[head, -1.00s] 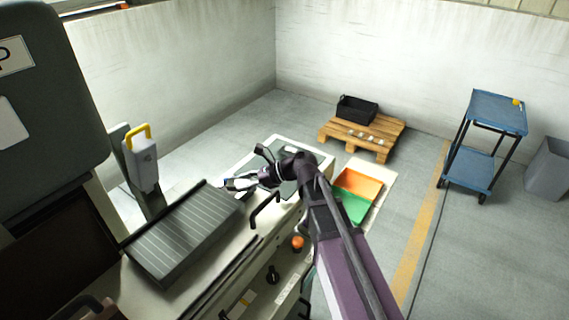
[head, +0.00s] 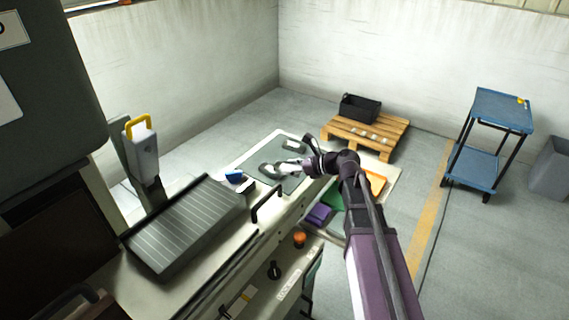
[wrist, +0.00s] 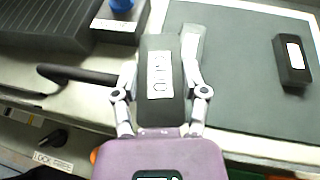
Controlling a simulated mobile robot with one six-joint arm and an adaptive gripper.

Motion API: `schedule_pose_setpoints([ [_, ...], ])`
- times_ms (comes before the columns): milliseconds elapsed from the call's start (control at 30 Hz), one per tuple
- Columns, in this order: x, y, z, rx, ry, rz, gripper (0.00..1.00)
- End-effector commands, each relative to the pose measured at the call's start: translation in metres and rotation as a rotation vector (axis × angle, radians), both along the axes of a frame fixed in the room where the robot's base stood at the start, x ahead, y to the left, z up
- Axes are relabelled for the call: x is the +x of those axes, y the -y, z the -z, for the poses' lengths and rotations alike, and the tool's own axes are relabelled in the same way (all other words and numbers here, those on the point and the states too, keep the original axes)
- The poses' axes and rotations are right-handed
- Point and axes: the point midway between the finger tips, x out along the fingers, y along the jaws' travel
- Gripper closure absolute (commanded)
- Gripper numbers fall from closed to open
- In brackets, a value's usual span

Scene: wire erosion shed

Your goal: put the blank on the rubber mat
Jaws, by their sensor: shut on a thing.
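A dark block with a white label, which I take as the blank (wrist: 158,108), is between the fingers of my gripper (wrist: 163,62) in the wrist view. My gripper (head: 284,166) is shut on it, over the near-left part of the grey-green mat (wrist: 240,75). I cannot tell whether the blank touches the mat. The fingers hide part of the blank's sides.
A second dark labelled block (wrist: 292,60) lies on the mat's right part. A ribbed dark plate (head: 190,225), a blue item (head: 234,175) and a black handle (head: 268,202) are to the left.

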Motion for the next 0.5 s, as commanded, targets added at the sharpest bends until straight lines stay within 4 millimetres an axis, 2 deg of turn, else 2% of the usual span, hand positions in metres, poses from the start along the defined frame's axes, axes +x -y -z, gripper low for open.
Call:
schedule_pose_setpoints([
  [33,0.007,0.017,0.006,0.002,0.000,0.040,1.00],
  [200,0.022,0.061,0.013,0.003,0.001,0.145,1.00],
  [333,0.028,0.083,0.016,0.003,0.002,0.197,1.00],
  [500,0.032,0.095,0.017,0.005,0.001,0.225,1.00],
])
